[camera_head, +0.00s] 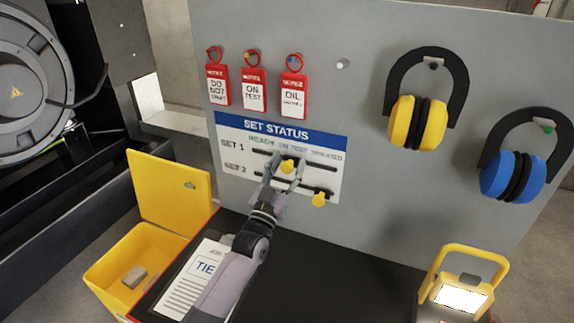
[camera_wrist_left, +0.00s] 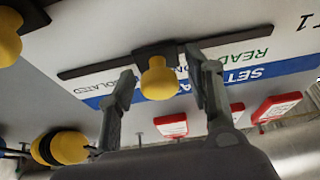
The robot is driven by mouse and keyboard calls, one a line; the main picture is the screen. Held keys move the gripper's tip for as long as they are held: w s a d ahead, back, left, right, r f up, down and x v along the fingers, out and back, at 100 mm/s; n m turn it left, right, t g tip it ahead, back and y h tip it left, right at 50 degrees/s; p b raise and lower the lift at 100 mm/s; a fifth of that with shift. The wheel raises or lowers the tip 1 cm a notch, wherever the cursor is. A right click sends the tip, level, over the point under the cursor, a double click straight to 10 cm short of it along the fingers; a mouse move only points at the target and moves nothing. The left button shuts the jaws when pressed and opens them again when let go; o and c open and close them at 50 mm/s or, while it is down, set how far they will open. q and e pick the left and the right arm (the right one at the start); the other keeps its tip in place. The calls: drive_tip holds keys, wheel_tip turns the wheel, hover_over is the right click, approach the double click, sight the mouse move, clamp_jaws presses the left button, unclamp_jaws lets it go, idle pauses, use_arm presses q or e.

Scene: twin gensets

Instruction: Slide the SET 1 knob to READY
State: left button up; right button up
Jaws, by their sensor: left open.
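The SET STATUS panel (camera_head: 225,130) is on the grey board, with READY, ON TEST and ISOLATED printed left to right. The yellow SET 1 knob (camera_head: 288,166) is on the upper slot, around ON TEST, right of READY. My left gripper (camera_head: 284,174) is open at this knob. In the left wrist view, which shows the panel upside down, its fingers (camera_wrist_left: 161,64) stand either side of the SET 1 knob (camera_wrist_left: 158,82); contact is unclear. The yellow SET 2 knob (camera_head: 319,200) is lower and further right, and also at the wrist view's left edge (camera_wrist_left: 8,40). My right gripper is not seen.
Red notice tags (camera_head: 253,90) hang above the panel. Yellow earmuffs (camera_head: 418,122) and blue earmuffs (camera_head: 513,176) hang right. Below are an open yellow box (camera_head: 150,250), a clipboard (camera_head: 185,285) and a work lamp (camera_head: 460,295). The dark bench top between them is mostly clear.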

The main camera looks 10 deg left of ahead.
use_arm(q)
clamp_jaws()
idle(0.6)
